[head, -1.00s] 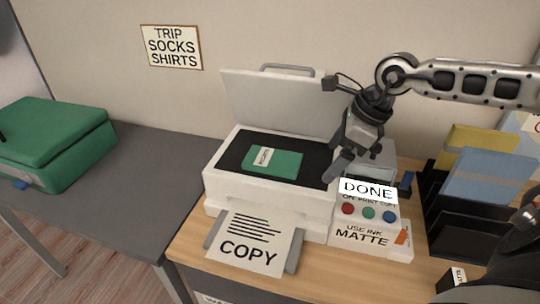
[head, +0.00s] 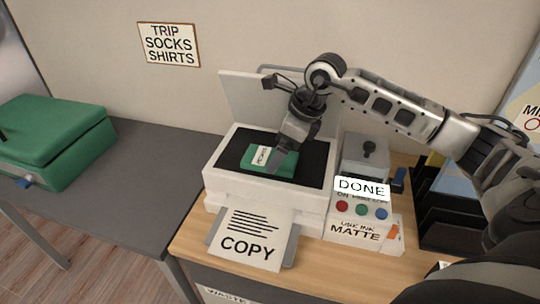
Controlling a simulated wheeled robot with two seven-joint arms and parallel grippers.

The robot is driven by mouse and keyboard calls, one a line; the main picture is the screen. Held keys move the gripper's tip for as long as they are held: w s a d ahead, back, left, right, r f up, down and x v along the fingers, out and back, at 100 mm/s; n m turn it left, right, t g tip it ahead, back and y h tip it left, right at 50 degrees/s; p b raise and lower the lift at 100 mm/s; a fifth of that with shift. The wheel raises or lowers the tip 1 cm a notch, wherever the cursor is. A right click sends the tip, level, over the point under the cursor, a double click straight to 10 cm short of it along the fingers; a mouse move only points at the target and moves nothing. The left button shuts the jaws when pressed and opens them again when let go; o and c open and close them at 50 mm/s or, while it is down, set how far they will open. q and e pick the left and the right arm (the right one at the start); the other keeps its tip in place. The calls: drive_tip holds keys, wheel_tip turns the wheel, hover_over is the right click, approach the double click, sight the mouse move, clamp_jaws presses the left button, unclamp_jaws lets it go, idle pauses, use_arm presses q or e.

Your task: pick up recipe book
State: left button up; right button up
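The recipe book is a small green book (head: 256,168) with a white label. It lies flat on the dark bed of the open white copier (head: 222,193) in the head view. My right gripper (head: 277,162) comes in from the right and points down at the right part of the book, covering some of it. Its fingers overlap the book in the picture. I cannot tell whether they touch it or how far apart they are. My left gripper is not in view.
The copier lid stands raised behind. A COPY sheet (head: 247,238) lies in the front tray. A panel reading DONE (head: 362,188) with several buttons stands to the right, beside a black file rack (head: 448,222). A green suitcase (head: 55,135) is on the grey table at left.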

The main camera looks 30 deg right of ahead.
drive_tip(key=shift+x, duration=1.1)
drive_tip(key=shift+s+d+f, duration=0.1)
drive_tip(key=shift+s+d, duration=0.05)
drive_tip(key=c, duration=1.2)
